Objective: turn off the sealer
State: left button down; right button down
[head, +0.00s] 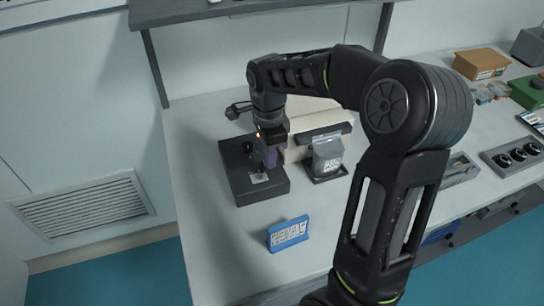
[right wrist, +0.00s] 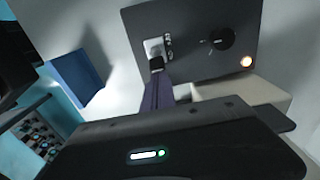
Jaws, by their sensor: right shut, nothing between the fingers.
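The sealer's dark control box (head: 235,180) stands near the left end of the table, beside a cream body (head: 318,119) with a black bar. My left gripper is out of view.
A blue-framed sign (head: 288,234) stands on the table in front of the box. A brown box (head: 481,63) and a dial unit (head: 516,154) are farther right. A shelf (head: 200,8) overhangs the back.

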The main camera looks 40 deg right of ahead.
aim_at(262, 164)
jog(key=shift+w+a+r+h, duration=0.1)
jog(key=shift+a+r+h, duration=0.05)
jog(key=shift+a+h, duration=0.25)
jog(key=shift+w+a+r+b, duration=0.2)
jog(key=shift+a+b, duration=0.25)
jog(key=shift+a, duration=0.3)
jog(key=shift+w, duration=0.1)
jog(key=shift+r, duration=0.15)
jog(key=shift+r+p, duration=0.65)
jog(key=shift+r, duration=0.1)
